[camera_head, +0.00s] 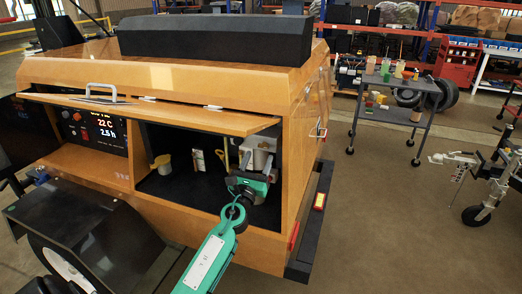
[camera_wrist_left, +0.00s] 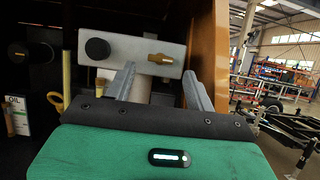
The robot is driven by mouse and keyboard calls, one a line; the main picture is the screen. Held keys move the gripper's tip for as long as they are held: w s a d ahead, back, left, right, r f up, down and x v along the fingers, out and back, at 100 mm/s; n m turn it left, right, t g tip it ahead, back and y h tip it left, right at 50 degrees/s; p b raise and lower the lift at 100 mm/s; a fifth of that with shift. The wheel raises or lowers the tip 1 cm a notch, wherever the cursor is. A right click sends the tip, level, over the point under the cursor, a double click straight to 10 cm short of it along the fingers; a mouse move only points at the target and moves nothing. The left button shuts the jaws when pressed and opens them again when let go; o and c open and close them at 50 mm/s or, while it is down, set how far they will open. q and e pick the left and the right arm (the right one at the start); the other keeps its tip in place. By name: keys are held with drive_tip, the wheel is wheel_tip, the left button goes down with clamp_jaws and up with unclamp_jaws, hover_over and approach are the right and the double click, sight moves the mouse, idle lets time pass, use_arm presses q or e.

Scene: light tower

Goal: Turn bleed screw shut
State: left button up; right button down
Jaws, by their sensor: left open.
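The brass bleed screw (camera_wrist_left: 160,59) sticks out of the front of a pale grey block (camera_wrist_left: 120,42) in the left wrist view, with a black round knob (camera_wrist_left: 97,48) to its left. My left gripper (camera_wrist_left: 159,72) is open, its two grey fingers apart and pointing at the block. The screw appears between and slightly above the fingertips; I cannot tell whether they touch it. In the head view my left gripper (camera_head: 258,164) reaches into the right end of the open compartment, in front of the pale block (camera_head: 262,144). The screw is too small to make out there. My right gripper is out of view.
The raised wooden flap (camera_head: 190,115) hangs over the compartment, and its right wall (camera_head: 290,175) stands close beside my gripper. A yellow-topped cup (camera_head: 162,163) and an oil carton (camera_wrist_left: 17,115) stand to the left. A grey cart (camera_head: 400,85) stands farther right.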

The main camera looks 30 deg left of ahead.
sight(263, 148)
use_arm(q)
drive_tip(key=shift+x, duration=1.65)
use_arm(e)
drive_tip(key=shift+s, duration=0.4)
use_arm(q)
drive_tip(key=c, duration=1)
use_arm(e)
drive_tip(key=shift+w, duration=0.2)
